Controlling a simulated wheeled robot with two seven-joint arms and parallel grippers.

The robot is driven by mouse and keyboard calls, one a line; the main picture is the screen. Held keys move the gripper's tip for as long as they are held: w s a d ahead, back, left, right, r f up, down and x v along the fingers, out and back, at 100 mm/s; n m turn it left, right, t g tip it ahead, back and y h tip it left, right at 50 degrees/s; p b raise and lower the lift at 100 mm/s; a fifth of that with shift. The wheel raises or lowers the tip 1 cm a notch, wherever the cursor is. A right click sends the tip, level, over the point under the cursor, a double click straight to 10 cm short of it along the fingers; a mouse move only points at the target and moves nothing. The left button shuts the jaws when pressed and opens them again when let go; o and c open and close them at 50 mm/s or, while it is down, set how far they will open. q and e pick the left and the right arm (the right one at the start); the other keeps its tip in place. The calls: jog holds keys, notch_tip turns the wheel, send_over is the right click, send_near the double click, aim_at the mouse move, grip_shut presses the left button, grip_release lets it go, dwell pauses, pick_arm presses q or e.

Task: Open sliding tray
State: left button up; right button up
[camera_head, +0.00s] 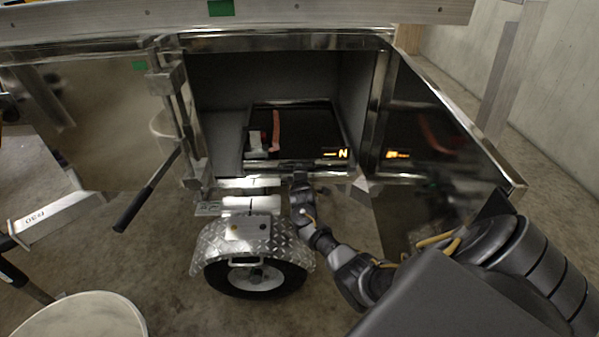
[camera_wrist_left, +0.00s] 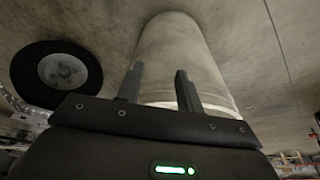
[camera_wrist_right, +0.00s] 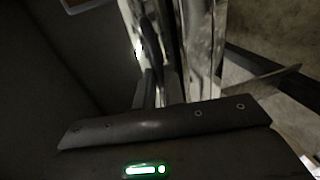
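The sliding tray (camera_head: 318,116) is a dark, shiny panel with a bright metal rim, inside the open trailer compartment. A red strap and an orange "N" mark show on it. Its front edge is near the compartment opening. My left gripper (camera_wrist_left: 159,82) is open and empty in the left wrist view, pointing toward a pale bucket (camera_wrist_left: 183,58).
An open door (camera_head: 430,140) stands right of the compartment, close to my right arm. A wheel under a diamond-plate fender (camera_head: 215,243) is below the opening. A black-gripped lever (camera_head: 145,192) hangs at left. A pale round bucket top (camera_head: 80,318) is at lower left.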

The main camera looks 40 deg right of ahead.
grip_shut()
